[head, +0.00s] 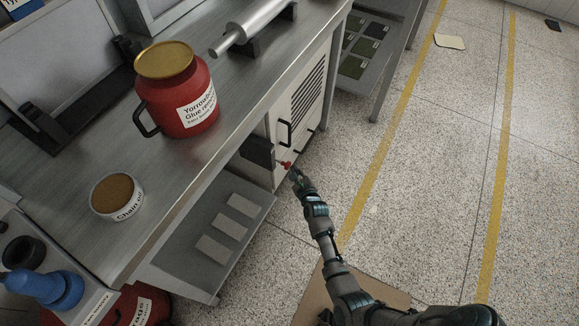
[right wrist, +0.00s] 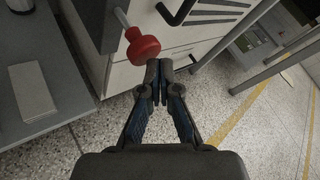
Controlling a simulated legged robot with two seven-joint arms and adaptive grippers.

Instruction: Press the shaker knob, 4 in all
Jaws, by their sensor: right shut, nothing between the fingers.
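The shaker knob is a small red knob (head: 286,164) on a short rod at the side of the bench cabinet. In the right wrist view the red knob (right wrist: 141,46) shows large, on a pale rod, up and left of the fingertips. My right gripper (right wrist: 157,80) is shut and empty, its tips close to the knob; I cannot tell whether they touch it. In the head view the right gripper (head: 296,176) is just below and right of the knob. My left gripper is not in view.
The metal bench (head: 150,215) holds a red jar (head: 165,95), a round tin (head: 117,196) and a metal cylinder (head: 255,25). A white cabinet (head: 310,95) with a black handle stands beside the knob. A lower shelf (head: 190,270) carries pale blocks. Speckled floor lies open to the right.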

